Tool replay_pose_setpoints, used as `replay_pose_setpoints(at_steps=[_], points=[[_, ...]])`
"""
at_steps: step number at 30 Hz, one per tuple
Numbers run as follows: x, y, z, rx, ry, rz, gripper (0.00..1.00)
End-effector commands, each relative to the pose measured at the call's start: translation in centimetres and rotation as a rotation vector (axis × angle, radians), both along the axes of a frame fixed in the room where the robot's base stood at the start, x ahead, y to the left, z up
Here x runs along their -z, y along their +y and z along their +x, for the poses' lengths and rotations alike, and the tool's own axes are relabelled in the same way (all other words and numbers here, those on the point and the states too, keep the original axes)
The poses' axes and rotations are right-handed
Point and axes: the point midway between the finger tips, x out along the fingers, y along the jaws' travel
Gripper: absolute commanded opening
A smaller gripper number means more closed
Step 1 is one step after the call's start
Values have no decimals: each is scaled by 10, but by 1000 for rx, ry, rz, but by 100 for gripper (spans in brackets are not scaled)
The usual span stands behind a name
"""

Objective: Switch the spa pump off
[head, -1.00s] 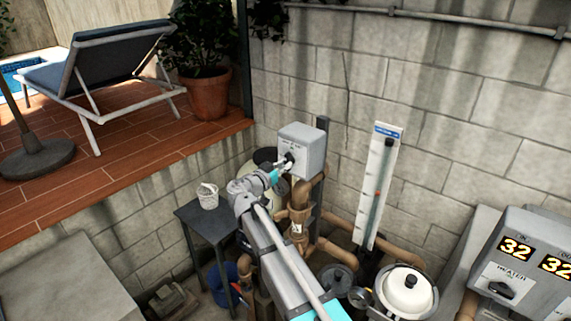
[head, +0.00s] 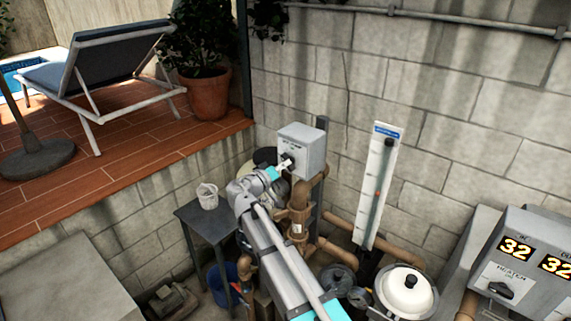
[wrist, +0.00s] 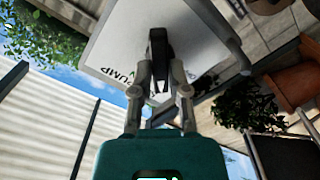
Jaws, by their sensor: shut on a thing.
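The spa pump switch is a grey box (head: 308,150) on the block wall, with a black knob (head: 287,159) on its front. The wrist view shows the box's pale face (wrist: 112,42) with the word PUMP on it, partly covered, and the black knob (wrist: 158,45) standing out from it. My gripper (wrist: 160,75) has its two fingers closed on either side of the knob and touches it. In the head view my gripper (head: 284,166) meets the box front from the lower left. Other markings around the knob are too small or hidden to read.
Brown pipes (head: 299,205) run below the box. A white flow gauge (head: 376,185) stands to its right. A heater panel (head: 520,265) reading 32 is at far right. A dark side table (head: 205,225) with a white tub (head: 207,196) stands left of my arm.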

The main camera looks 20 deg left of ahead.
Motion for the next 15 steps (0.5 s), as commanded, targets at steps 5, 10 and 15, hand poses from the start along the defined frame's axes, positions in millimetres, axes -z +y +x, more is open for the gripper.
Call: replay_pose_setpoints(at_steps=[5,10,15], points=[[-1,1,1,-2,51,-127,0],[-1,1,0,-2,100,-247,0],[-1,1,0,-2,151,-368,0]])
